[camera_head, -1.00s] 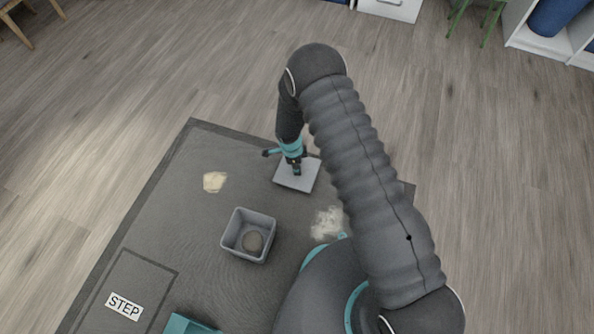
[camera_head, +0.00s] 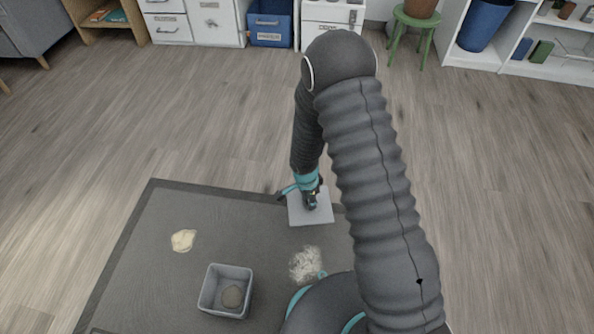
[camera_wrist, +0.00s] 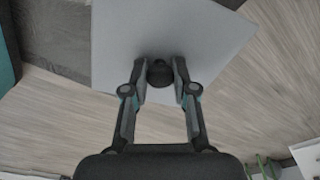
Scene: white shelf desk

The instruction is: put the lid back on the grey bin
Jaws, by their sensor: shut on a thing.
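The grey bin (camera_head: 209,297) stands open on the dark mat in the head view, with a brownish round lump (camera_head: 232,296) inside it. The lid (camera_head: 298,212) is a flat light-grey square, up and to the right of the bin, near the mat's far edge. In the wrist view my gripper (camera_wrist: 160,78) is shut on the dark round knob (camera_wrist: 160,73) of the lid (camera_wrist: 160,28). I cannot tell how high the lid is above the mat.
A pale crumpled piece (camera_head: 183,240) and a whitish shredded heap (camera_head: 306,264) lie on the dark mat (camera_head: 150,215). Bare wooden floor surrounds the mat. White drawers (camera_head: 212,22), a green stool (camera_head: 411,35) and shelves stand far back.

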